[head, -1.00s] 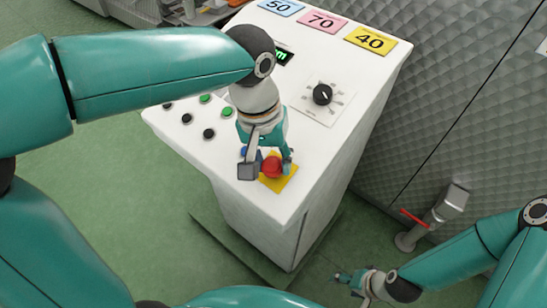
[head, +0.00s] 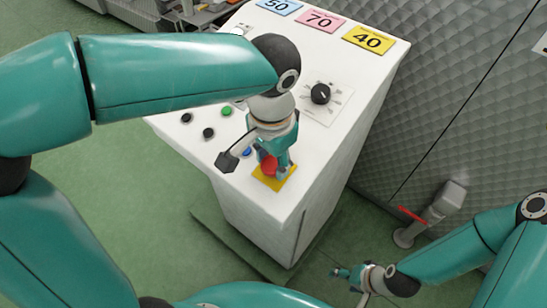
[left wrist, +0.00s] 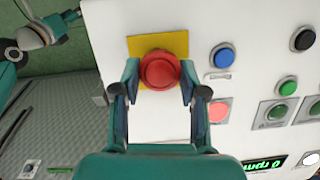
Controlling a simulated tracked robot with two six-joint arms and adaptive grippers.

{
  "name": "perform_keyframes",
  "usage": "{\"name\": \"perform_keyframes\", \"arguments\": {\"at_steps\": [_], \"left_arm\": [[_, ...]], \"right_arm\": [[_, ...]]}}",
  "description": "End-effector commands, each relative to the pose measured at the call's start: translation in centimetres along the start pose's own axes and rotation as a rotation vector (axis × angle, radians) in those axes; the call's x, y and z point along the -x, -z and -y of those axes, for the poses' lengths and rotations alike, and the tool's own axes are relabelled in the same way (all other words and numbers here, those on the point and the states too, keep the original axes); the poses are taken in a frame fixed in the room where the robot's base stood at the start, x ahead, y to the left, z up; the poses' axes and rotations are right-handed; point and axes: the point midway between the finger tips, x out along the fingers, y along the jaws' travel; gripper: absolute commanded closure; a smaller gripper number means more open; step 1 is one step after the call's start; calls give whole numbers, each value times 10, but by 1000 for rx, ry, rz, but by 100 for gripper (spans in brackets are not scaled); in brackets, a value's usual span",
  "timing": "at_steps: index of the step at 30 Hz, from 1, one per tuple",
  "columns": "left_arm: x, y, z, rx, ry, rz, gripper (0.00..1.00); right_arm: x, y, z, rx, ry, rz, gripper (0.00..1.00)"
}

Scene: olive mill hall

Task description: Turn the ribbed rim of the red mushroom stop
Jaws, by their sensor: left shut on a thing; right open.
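The red mushroom stop (head: 268,165) sits on a yellow square plate (head: 284,181) at the near corner of the white console top (head: 318,135). In the left wrist view the red stop (left wrist: 160,70) lies between the two fingertips, with its yellow plate (left wrist: 136,45) behind it. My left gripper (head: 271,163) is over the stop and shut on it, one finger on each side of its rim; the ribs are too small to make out. My right gripper (head: 350,277) is open and empty, low over the floor at the bottom right.
A black rotary knob (head: 320,94), a green button (head: 227,110) and a blue button (head: 247,151) are on the console. Cards marked 50, 70 and 40 (head: 369,40) lie at the back. A red-handled valve (head: 413,216) stands right of the console.

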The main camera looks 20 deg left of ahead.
Motion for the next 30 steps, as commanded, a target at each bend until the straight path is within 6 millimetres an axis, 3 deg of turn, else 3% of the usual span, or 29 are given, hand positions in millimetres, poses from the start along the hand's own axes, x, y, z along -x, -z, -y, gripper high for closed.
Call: {"name": "perform_keyframes", "arguments": {"at_steps": [12,13,17,30], "left_arm": [[0,0,0,-11,2,-1,92],[0,0,-1,-11,2,-1,54],[0,0,-1,-10,2,-1,33],[7,1,0,-10,2,-3,32]], "right_arm": [[0,0,0,0,0,0,32],[0,0,0,0,0,0,32],[0,0,0,0,0,0,32],[1,0,0,0,0,0,32]]}}
